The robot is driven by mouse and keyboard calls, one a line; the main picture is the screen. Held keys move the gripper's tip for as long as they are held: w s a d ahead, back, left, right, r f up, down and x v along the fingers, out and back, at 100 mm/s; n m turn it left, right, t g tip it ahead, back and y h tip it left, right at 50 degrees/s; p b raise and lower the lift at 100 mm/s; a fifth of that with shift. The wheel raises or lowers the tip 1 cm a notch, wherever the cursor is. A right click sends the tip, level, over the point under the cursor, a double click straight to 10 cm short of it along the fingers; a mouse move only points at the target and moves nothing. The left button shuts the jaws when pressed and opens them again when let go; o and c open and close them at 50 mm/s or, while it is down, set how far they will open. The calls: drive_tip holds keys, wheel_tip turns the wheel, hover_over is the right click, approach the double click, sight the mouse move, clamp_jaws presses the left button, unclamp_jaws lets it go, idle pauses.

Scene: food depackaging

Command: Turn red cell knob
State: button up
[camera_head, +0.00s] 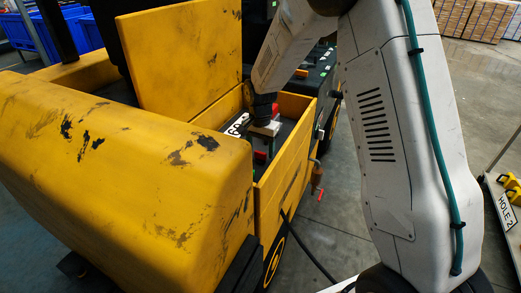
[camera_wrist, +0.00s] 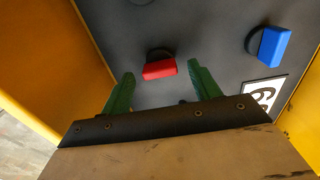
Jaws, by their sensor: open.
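The red knob (camera_wrist: 160,69) shows in the wrist view on a dark grey panel (camera_wrist: 205,28), a little beyond and between my fingertips. Its bar lies nearly level in that picture, tilted slightly. My gripper (camera_wrist: 160,80) has two green fingers, spread apart, one on each side of the knob and not visibly touching it. In the head view my gripper (camera_head: 262,148) reaches down into the open yellow compartment of the vehicle. A small red part (camera_head: 261,156) shows beside the fingers there; the rest is hidden by my gripper.
A blue knob (camera_wrist: 270,46) sits on the same panel to the right, near a white label (camera_wrist: 262,94). Yellow walls (camera_wrist: 45,50) border the panel. In the head view, a raised yellow lid (camera_head: 185,60) stands left of my arm.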

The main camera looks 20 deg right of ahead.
drive_tip(key=shift+f, duration=0.35)
drive_tip(key=c, duration=1)
